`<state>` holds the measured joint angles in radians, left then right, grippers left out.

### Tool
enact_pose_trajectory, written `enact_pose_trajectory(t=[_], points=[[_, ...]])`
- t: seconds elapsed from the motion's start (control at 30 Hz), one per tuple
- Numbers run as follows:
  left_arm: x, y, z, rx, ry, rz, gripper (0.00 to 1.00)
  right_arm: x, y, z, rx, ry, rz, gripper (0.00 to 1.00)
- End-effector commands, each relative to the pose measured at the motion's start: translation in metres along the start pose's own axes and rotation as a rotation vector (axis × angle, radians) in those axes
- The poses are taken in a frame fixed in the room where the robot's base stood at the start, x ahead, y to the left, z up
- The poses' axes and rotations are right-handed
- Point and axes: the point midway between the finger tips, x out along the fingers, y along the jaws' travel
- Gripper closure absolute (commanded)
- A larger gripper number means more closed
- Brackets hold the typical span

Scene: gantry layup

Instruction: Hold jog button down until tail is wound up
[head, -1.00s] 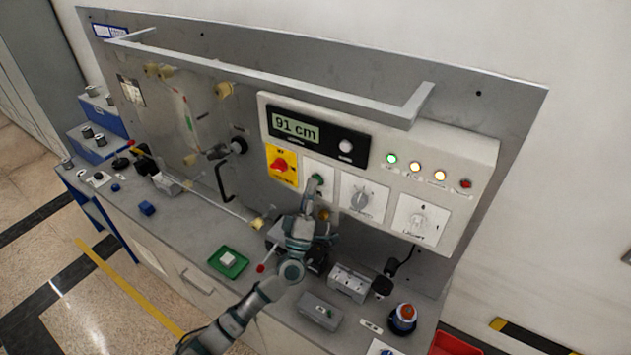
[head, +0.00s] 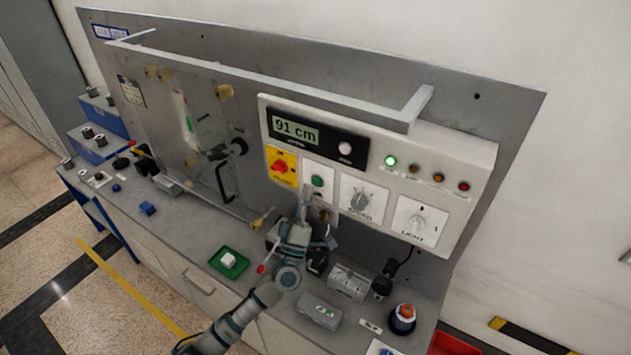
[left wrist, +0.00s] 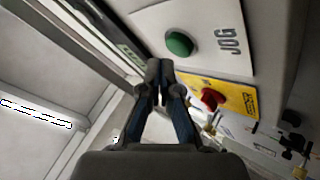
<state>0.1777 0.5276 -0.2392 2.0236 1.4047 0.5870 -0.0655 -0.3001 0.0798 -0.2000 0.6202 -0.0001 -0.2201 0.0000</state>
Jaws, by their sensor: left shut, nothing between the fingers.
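The green jog button (head: 317,181) sits on a white plate on the control panel, between the yellow plate with the red switch (head: 281,167) and the speed knob (head: 361,201). It also shows in the left wrist view (left wrist: 179,44), beside the word JOG. My left gripper (head: 306,190) is shut and empty, just below the button. In the left wrist view the closed fingertips (left wrist: 160,68) are apart from the button. The display (head: 296,130) reads 91 cm. The tail cannot be made out clearly. My right gripper is not in view.
Of the indicator lamps, the green one (head: 390,161) is lit brightly. A long grey rail (head: 270,83) juts out above the panel.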

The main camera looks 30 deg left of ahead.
Motion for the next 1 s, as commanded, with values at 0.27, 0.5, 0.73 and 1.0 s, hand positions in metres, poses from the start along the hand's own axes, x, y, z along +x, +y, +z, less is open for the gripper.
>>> enact_pose_trajectory(t=[0.27, 0.5, 0.73, 1.0], points=[[-0.001, 0.001, -0.001, 0.0, 0.0, 0.0, 1.0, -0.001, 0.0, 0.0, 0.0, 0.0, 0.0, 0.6], [-0.016, 0.013, -0.013, 0.0, 0.0, 0.0, 1.0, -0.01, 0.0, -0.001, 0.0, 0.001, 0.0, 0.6], [-0.031, 0.023, -0.023, 0.001, 0.001, 0.0, 1.0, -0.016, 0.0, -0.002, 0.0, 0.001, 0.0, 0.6], [-0.035, 0.025, -0.025, 0.0, 0.001, 0.0, 1.0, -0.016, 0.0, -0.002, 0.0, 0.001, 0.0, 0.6]])
